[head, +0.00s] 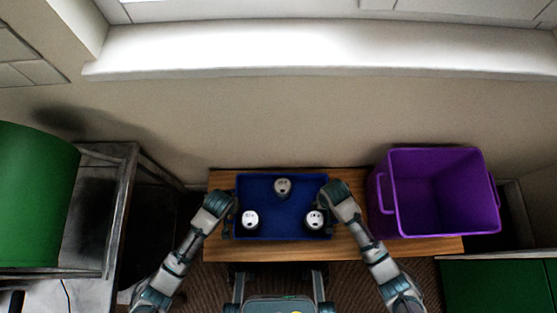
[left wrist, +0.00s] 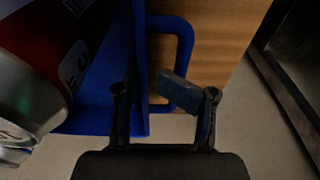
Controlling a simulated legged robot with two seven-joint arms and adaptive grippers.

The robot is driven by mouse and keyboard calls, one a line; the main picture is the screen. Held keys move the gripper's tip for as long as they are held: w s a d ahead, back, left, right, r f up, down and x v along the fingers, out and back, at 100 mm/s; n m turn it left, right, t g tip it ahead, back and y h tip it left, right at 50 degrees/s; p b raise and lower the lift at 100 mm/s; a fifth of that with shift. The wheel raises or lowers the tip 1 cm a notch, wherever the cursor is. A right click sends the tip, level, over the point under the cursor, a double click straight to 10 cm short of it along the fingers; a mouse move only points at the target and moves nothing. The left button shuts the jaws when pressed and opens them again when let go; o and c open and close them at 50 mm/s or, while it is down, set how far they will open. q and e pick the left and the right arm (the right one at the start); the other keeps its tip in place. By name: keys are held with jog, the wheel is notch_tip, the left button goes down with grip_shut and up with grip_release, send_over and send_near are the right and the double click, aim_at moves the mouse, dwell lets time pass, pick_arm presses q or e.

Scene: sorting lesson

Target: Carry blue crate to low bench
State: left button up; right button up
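The blue crate (head: 284,231) sits on a wooden-topped bench (head: 225,248) against the wall, with three cans standing in it. In the left wrist view the crate's blue side handle (left wrist: 185,50) juts out over the wood. My left gripper (head: 235,216) is at the crate's left end. Its fingers (left wrist: 155,92) are apart in the left wrist view, one over the crate's edge and one overlapping the handle; I see no firm closure on it. My right gripper (head: 329,216) is at the crate's right end, its fingers largely hidden by the hand.
A purple bin (head: 384,205) stands on the bench to the right of the crate. A grey metal-framed table (head: 122,210) with a green container (head: 35,195) is at the left. A green surface (head: 495,285) is at the lower right. A pale ledge runs along the wall behind.

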pick_arm(q)
jog(key=o, duration=1.1)
jog(key=shift+a, duration=0.15)
pick_arm(e)
jog(key=shift+d, duration=0.15)
pick_arm(q)
jog(key=shift+r, duration=0.1)
pick_arm(e)
jog(key=shift+a, duration=0.2)
pick_arm(q)
notch_tip(320, 180, up, 12)
jog(key=s, duration=0.1)
jog(key=shift+s+f, duration=0.2)
jog(key=shift+s, duration=0.15)
